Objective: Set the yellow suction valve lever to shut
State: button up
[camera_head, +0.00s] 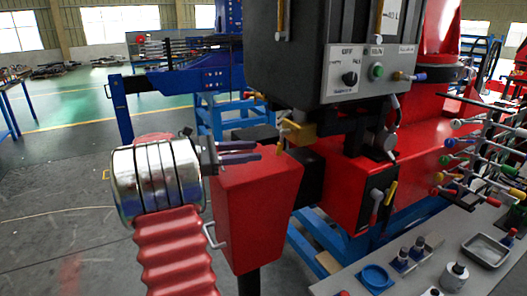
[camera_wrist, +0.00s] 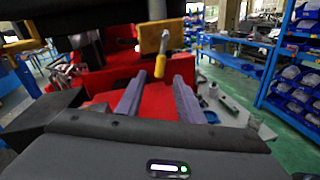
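A yellow lever (camera_head: 281,137) hangs from a yellow valve block (camera_head: 302,131) below the grey control box. In the wrist view the lever (camera_wrist: 161,60) points down from the block (camera_wrist: 151,40), ahead of my fingers and roughly centred between them. My gripper (camera_head: 256,151) is open and empty, its two purple fingers apart, just left of the lever in the head view. The fingers also show in the wrist view (camera_wrist: 160,86). I see no contact with the lever. Another yellow lever (camera_head: 390,193) is on a black block lower right; no label tells which is suction.
A red tapered tank (camera_head: 257,210) stands under my gripper. The grey control box (camera_head: 372,75) overhangs the valve block. A rack of coloured-handled levers (camera_head: 465,155) and a grey bench with a metal tray (camera_head: 486,250) are at right. Open floor lies at left.

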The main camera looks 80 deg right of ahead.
jog(key=v, duration=0.4)
jog(key=shift+c, duration=0.4)
jog(key=shift+w+a, duration=0.1)
jog(key=shift+c, duration=0.8)
jog(key=shift+w+a, duration=0.2)
jog(key=shift+a, duration=0.05)
jog(key=shift+c, duration=0.8)
jog(key=w+a+t, duration=0.2)
jog(key=a, duration=0.2)
jog(key=w+a+f+t, duration=0.1)
jog(key=w+a+t, duration=0.1)
jog(key=a, duration=0.2)
jog(key=w+a+f+t, duration=0.1)
jog(key=w+a+t, duration=0.1)
jog(key=a, duration=0.2)
jog(key=shift+w, duration=0.35)
grip_shut()
jog(key=w+a+f+m+t+y, duration=0.1)
jog(key=a+t, duration=0.4)
jog(key=a, duration=1)
jog(key=w+a+f+m+t+y, duration=0.1)
jog(key=a+f+t+y, duration=0.3)
jog(key=a, duration=1.1)
jog(key=w+a+f+t+y, duration=0.2)
jog(key=a+f+t+y, duration=0.1)
jog(key=a, duration=1.2)
jog(key=f+t, duration=0.1)
jog(key=t, duration=0.1)
jog(key=shift+w+a+m+t, duration=0.35)
jog(key=shift+m+t, duration=0.05)
